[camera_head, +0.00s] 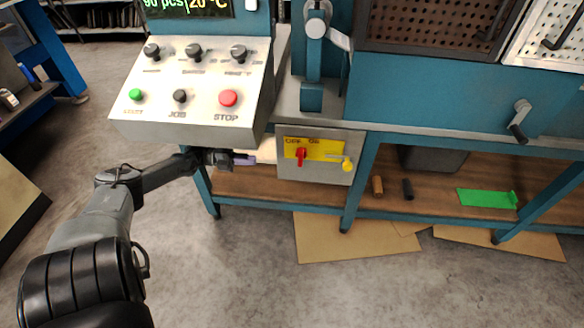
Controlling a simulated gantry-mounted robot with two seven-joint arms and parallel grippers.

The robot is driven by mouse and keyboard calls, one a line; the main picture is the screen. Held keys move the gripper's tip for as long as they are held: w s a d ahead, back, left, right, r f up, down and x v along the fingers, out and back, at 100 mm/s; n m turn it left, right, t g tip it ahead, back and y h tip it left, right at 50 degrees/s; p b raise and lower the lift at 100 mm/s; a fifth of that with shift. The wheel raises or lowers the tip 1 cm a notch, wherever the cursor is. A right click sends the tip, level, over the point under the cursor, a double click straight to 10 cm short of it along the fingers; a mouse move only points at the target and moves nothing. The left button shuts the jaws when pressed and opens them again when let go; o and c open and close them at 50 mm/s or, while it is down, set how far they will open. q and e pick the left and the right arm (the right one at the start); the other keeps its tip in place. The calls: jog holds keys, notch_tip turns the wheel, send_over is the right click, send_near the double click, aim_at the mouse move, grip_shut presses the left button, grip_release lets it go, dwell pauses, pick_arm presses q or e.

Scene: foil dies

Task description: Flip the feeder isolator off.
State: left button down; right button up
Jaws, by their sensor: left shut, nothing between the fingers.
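The feeder isolator is a grey box (317,176) on the front of the blue machine, below the control panel. Its yellow plate (323,149) reads OFF at left and ON at right. A small red handle (301,157) sits on the plate's left part, under the OFF label; its exact setting is too small to tell. My left gripper (247,159) is shut and empty, just left of the box, with a gap between. My right gripper is not in view.
A control panel (197,80) with a green button, knobs and a red STOP button overhangs above my left gripper. A blue bench leg (360,183) stands right of the box. The lower shelf (450,185) holds a green piece and small cylinders. Cardboard lies on the floor.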

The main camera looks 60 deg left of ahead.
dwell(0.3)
pick_arm(q)
jog(key=b, duration=0.6)
send_near(301, 158)
jog(key=w+d+f, duration=0.3)
jog(key=w+f, duration=0.1)
jog(key=w, duration=0.1)
jog(key=shift+w+a, duration=0.1)
